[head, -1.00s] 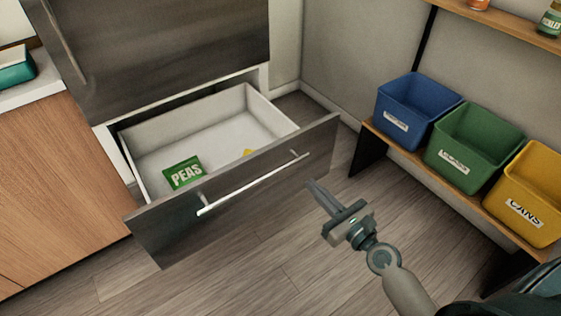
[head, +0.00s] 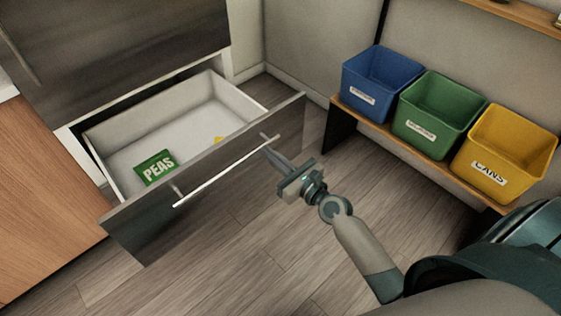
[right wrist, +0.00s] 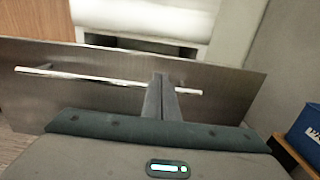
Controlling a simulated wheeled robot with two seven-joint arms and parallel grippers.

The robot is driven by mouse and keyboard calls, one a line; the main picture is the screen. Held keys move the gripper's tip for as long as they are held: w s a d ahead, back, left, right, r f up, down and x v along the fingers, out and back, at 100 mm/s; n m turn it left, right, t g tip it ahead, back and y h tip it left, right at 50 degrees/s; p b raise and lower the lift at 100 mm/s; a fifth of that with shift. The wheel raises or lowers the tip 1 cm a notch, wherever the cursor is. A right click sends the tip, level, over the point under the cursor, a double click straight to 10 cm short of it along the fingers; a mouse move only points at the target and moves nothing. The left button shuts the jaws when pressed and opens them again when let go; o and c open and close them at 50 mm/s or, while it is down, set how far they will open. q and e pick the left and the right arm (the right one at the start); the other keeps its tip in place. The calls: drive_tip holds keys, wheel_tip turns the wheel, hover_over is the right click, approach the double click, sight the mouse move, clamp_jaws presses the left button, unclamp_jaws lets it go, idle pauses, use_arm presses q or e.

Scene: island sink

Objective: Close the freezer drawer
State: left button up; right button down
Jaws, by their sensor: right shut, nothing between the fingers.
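The freezer drawer (head: 228,147) is pulled out below the dark freezer front. Its front panel carries a long silver bar handle (head: 222,174). My left gripper is not in view.
Blue (head: 381,82), green (head: 438,113) and yellow (head: 503,150) bins stand on a low wooden shelf (head: 420,155) at the right. A wooden cabinet (head: 40,200) is at the left. The wooden floor (head: 235,270) before the drawer is clear.

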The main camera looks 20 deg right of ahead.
sight(247, 135)
drive_tip(key=x, duration=0.5)
drive_tip(key=shift+w, duration=0.15)
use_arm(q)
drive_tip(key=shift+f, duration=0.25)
use_arm(e)
drive_tip(key=shift+w+a, duration=0.25)
drive_tip(key=shift+w, duration=0.3)
